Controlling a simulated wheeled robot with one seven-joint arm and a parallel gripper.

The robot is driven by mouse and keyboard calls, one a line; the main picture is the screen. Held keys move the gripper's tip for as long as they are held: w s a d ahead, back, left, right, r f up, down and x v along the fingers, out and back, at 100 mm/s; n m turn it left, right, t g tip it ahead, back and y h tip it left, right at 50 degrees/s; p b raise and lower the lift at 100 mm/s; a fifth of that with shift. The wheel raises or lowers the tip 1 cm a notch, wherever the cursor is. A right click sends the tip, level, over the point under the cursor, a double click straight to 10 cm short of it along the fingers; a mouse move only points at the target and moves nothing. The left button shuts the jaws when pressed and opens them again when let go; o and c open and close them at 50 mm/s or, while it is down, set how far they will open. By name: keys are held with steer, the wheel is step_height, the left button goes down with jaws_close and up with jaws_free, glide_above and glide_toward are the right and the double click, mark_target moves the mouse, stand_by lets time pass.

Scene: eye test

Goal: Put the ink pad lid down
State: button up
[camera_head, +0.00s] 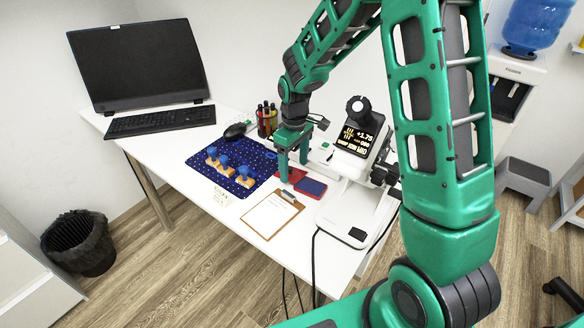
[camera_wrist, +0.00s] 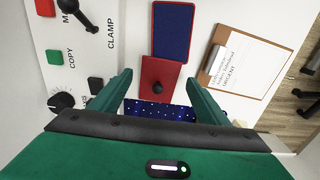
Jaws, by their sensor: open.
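The ink pad lid (camera_wrist: 158,68) is a red square plate with a dark round knob. In the wrist view it lies flat on the white table, right beside the ink pad. The ink pad (camera_wrist: 173,30) is a blue rectangle with a red rim; it also shows in the head view (camera_head: 311,187). My gripper (camera_wrist: 159,78) is open, its green fingertips on either side of the lid in the picture, and holds nothing. In the head view my gripper (camera_head: 294,170) hangs over the table beside the pad and partly hides the lid (camera_head: 298,176).
A clipboard (camera_head: 269,215) lies in front of the pad. A white device (camera_head: 349,205) with a display stands to the right. A blue dotted mat (camera_head: 204,165) with several wooden stamps (camera_head: 222,170) lies to the left.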

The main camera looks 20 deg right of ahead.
mark_target(294, 175)
step_height(294, 175, up, 12)
stand_by(0.4)
stand_by(0.3)
